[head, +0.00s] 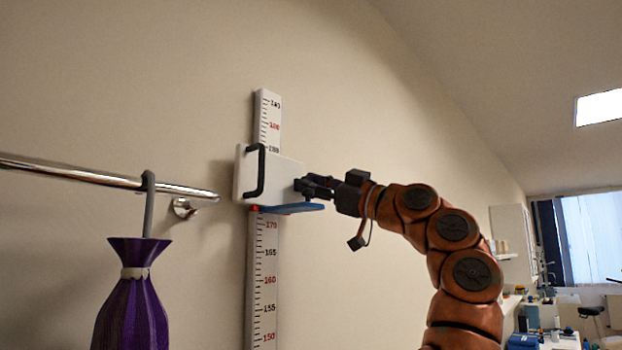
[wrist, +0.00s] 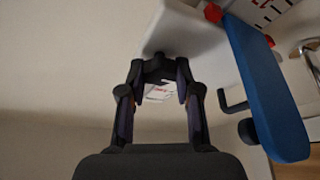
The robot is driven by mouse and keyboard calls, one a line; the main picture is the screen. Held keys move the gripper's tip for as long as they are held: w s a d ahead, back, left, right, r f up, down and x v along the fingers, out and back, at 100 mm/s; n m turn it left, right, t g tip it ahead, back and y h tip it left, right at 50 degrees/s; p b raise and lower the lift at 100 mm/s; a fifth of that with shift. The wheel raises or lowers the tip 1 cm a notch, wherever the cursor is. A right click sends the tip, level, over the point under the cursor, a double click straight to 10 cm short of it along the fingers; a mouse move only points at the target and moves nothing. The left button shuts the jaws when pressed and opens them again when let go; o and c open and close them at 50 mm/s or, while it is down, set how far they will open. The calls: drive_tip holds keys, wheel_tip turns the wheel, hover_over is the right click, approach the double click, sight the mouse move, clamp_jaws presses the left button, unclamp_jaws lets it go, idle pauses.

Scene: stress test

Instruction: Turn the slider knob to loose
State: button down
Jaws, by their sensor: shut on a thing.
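A height gauge has a white slider block (head: 270,174) on a wall-mounted scale (head: 264,285). In the wrist view, a dark lobed knob (wrist: 158,66) is on the white slider block (wrist: 190,40). My gripper (wrist: 158,76) has one finger on each side of the knob and is shut on it. In the head view, my gripper (head: 308,187) meets the right side of the block, and the knob cannot be told apart from the fingers. A pale label with reddish marks (wrist: 160,92) shows between the fingers, too small to read.
A blue headpiece (head: 292,208) sticks out under the block, close to my gripper; it also shows in the wrist view (wrist: 262,85). A black handle (head: 258,172) is on the block.

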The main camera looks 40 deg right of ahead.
drive_tip(key=shift+r+n+p, duration=0.15)
drive_tip(key=shift+n+p, duration=0.35)
drive_tip(key=shift+f, duration=0.2)
drive_tip(key=c, duration=0.8)
unclamp_jaws()
drive_tip(key=v, duration=1.2)
drive_tip(key=shift+d, duration=0.2)
